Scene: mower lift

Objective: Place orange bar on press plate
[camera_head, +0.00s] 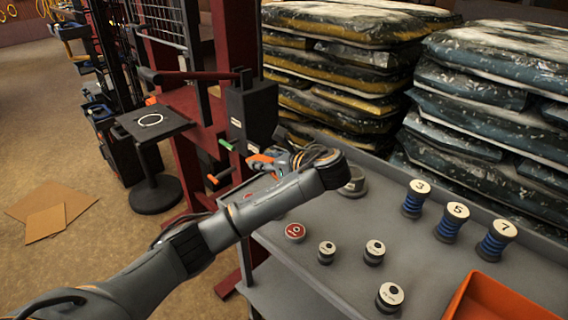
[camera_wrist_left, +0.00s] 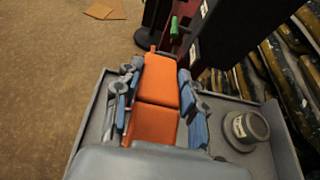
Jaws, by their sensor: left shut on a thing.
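My left gripper (camera_head: 276,162) is shut on the orange bar (camera_wrist_left: 160,72), which shows between its two blue-grey fingers in the left wrist view. In the head view the fingers and wrist hide most of the bar, and only bits of orange show. The gripper is over the far left end of the grey bench, close to the red press frame (camera_head: 231,75). A black block (camera_head: 252,112) is mounted on the frame. I cannot tell for sure which surface is the press plate. My right gripper is not in view.
The grey bench top (camera_head: 335,235) holds several small weights, a grey round piece (camera_wrist_left: 245,128), numbered blue spools (camera_head: 450,222) and an orange bin (camera_head: 495,302). A black stand (camera_head: 155,165) with a white ring is left of the press. Stacked bags (camera_head: 345,60) stand behind the bench.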

